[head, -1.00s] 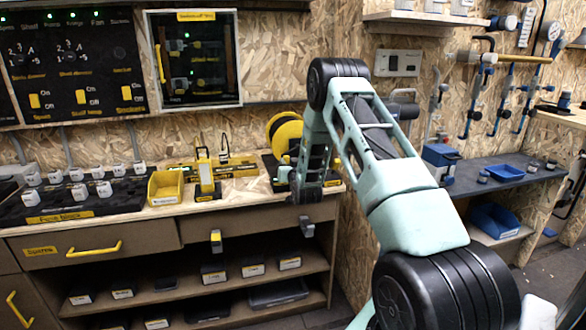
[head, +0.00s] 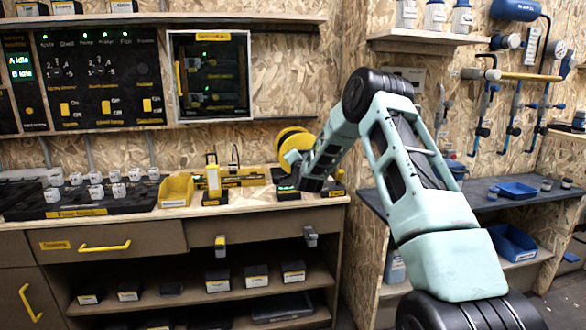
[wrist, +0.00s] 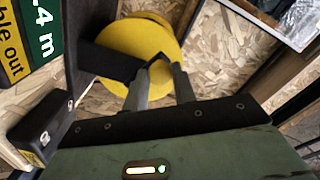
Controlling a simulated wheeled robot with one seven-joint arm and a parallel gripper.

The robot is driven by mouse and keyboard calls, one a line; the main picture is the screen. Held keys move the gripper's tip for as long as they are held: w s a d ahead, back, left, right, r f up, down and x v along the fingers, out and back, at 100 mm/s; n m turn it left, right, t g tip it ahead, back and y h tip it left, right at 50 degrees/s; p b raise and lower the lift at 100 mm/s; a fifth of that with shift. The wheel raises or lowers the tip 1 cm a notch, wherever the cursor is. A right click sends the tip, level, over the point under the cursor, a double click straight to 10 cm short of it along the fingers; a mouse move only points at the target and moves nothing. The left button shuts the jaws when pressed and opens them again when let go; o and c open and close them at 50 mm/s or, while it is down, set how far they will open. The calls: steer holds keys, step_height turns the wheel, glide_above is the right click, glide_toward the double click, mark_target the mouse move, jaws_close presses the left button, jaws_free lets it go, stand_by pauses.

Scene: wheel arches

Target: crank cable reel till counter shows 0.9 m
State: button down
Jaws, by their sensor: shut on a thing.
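The yellow cable reel (head: 293,138) stands at the right end of the wooden bench, partly behind my wrist. In the wrist view the reel (wrist: 122,38) is a large yellow disc with a dark arm across its front. My gripper (wrist: 160,75) is in front of the disc, its grey fingers shut on the dark crank handle (wrist: 156,64). The handle is mostly hidden between the fingertips. The counter (wrist: 44,49) is cut off by the left edge of the wrist view; white characters ending in "4 m" show on green, and the leading digits are out of frame.
A yellow bin (head: 176,191) and a small black-and-yellow device (head: 213,180) stand on the bench left of the reel. A control panel (head: 100,85) and a dark glazed cabinet (head: 210,76) hang above. A blue-grey shelf (head: 480,200) is on the right.

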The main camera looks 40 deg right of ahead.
steer(key=s+d+r+m+b, duration=0.3)
steer(key=d+m+b, duration=0.2)
steer(key=m, duration=0.9)
steer(key=shift+s+d+m+b, duration=0.3)
steer(key=shift+m+b, duration=0.1)
steer(key=shift+b, duration=0.25)
steer(key=shift+r, duration=0.15)
steer(key=c, duration=1.1)
jaws_free()
steer(key=p+v, duration=0.1)
steer(key=v, duration=1.6)
steer(key=shift+a+p, duration=0.2)
steer(key=shift+p, duration=0.2)
